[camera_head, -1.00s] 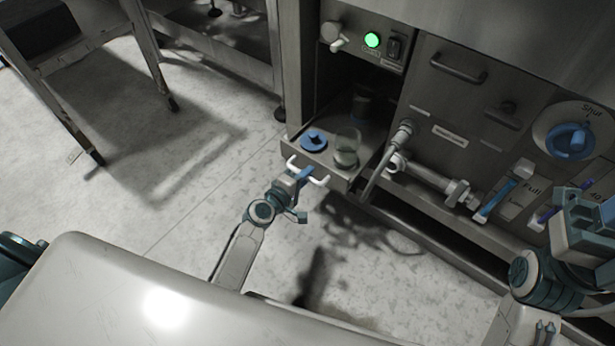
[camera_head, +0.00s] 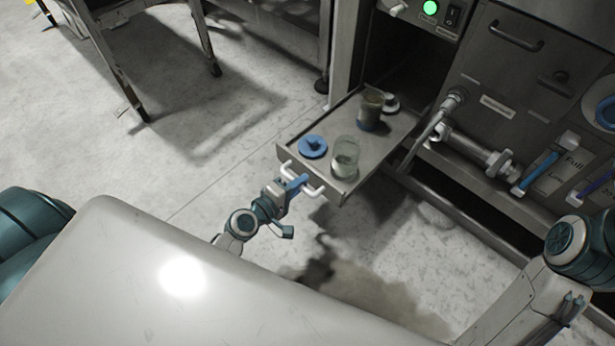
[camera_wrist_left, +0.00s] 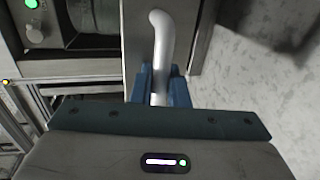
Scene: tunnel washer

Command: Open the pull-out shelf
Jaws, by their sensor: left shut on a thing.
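The pull-out shelf (camera_head: 376,152) is a metal tray standing well out of its bay in the machine. A white bar handle (camera_head: 314,190) is on its front. My left gripper (camera_head: 297,183) is shut on this handle. In the left wrist view the blue fingers (camera_wrist_left: 160,88) close around the pale handle (camera_wrist_left: 163,45). On the shelf are a blue lid (camera_head: 313,146), a clear glass jar (camera_head: 345,158) and a darker jar (camera_head: 370,110) with a small pale item (camera_head: 391,104) beside it. My right arm shows at the lower right, but its gripper is out of the picture.
The machine panel has a green lamp (camera_head: 430,7), a pipe with a valve (camera_head: 470,150) and blue-handled levers (camera_head: 537,173) right of the shelf. A metal stand (camera_head: 120,70) is at the upper left. The floor (camera_head: 190,130) left of the shelf is clear.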

